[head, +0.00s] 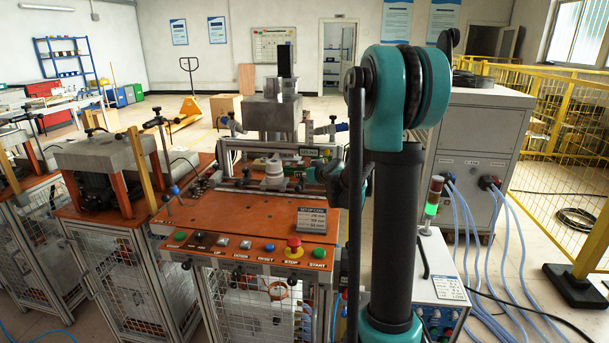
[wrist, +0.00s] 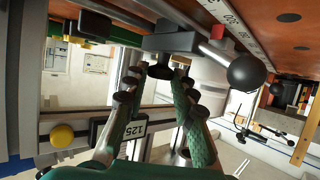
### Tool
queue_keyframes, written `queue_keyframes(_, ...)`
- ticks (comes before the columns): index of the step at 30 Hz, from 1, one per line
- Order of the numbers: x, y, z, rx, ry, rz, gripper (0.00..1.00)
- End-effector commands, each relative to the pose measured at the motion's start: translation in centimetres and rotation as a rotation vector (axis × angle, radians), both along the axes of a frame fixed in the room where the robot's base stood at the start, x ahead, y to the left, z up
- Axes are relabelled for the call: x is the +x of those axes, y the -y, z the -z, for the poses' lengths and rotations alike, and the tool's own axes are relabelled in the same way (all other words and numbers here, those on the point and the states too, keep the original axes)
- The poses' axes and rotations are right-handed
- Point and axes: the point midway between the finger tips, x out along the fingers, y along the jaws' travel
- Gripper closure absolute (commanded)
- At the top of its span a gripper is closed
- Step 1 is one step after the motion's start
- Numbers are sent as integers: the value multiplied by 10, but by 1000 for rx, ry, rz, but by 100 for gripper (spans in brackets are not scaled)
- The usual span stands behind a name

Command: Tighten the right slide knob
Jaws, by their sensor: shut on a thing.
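In the wrist view, my gripper (wrist: 172,76) reaches up the middle of the picture with its two green fingers close together. Its fingertips are shut on the right slide knob (wrist: 179,61), a small dark knob below a dark grey block (wrist: 171,42). The fingers partly cover the knob, and its turn angle cannot be told. In the head view, my gripper (head: 329,172) is at the right side of the press fixture, largely behind my arm. The knob cannot be made out there.
In the wrist view, a black ball handle (wrist: 249,73) is close right of the fingers. A yellow knob (wrist: 62,136) and a counter reading 125 (wrist: 118,131) are at left. In the head view, the orange panel (head: 240,215) has several buttons and a sign (head: 311,220).

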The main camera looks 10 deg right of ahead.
Motion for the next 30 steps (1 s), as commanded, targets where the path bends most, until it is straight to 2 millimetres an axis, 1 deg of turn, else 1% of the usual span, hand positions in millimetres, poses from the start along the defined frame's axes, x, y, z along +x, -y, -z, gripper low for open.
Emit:
queue_keyframes(6, -2, -3, 2, -5, -5, 97, 100)
queue_keyframes(18, -3, -4, 2, -4, -4, 223, 100)
queue_keyframes(30, -2, -5, -1, 1, 7, 253, 100)
